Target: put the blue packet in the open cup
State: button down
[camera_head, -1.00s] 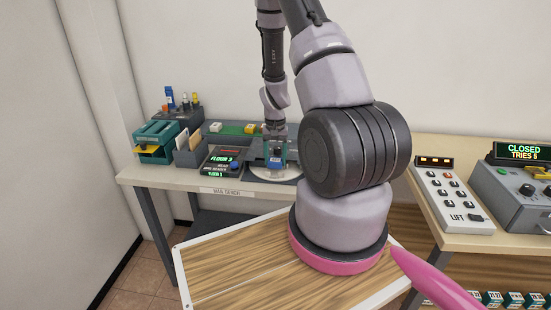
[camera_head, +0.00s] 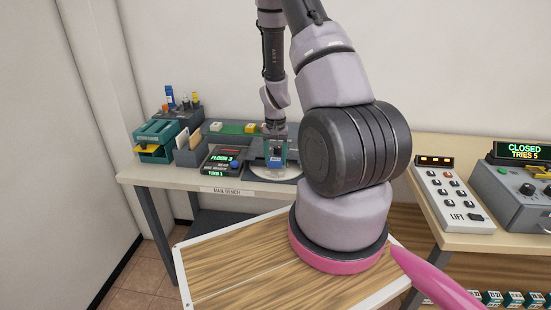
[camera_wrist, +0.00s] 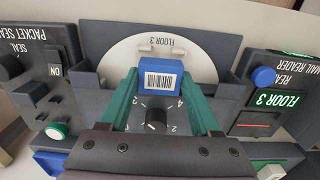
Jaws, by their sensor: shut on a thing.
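The blue packet (camera_wrist: 160,78) has a white barcode label and sits between the teal fingertips of my gripper (camera_wrist: 160,88) in the wrist view. My gripper is shut on it. In the head view my gripper (camera_head: 277,156) is low over the back bench, with the blue packet (camera_head: 277,161) small between its fingers. A pale disc (camera_wrist: 125,55) marked FLOOR 3 lies just beyond the packet. A numbered dial (camera_wrist: 156,122) shows between the fingers. I cannot make out the open cup clearly; the gripper and packet cover part of the disc area.
The mail reader (camera_head: 222,160) reads FLOOR 3 and stands left of my gripper; it also shows in the wrist view (camera_wrist: 280,95). The packet sealer (camera_wrist: 40,75) is on the other side. A teal tray (camera_head: 155,140) stands left. A lift panel (camera_head: 455,200) is right.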

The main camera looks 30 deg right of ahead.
jog(key=shift+f, duration=0.25)
jog(key=shift+f, duration=1.25)
grip_release()
jog(key=shift+r, duration=3.05)
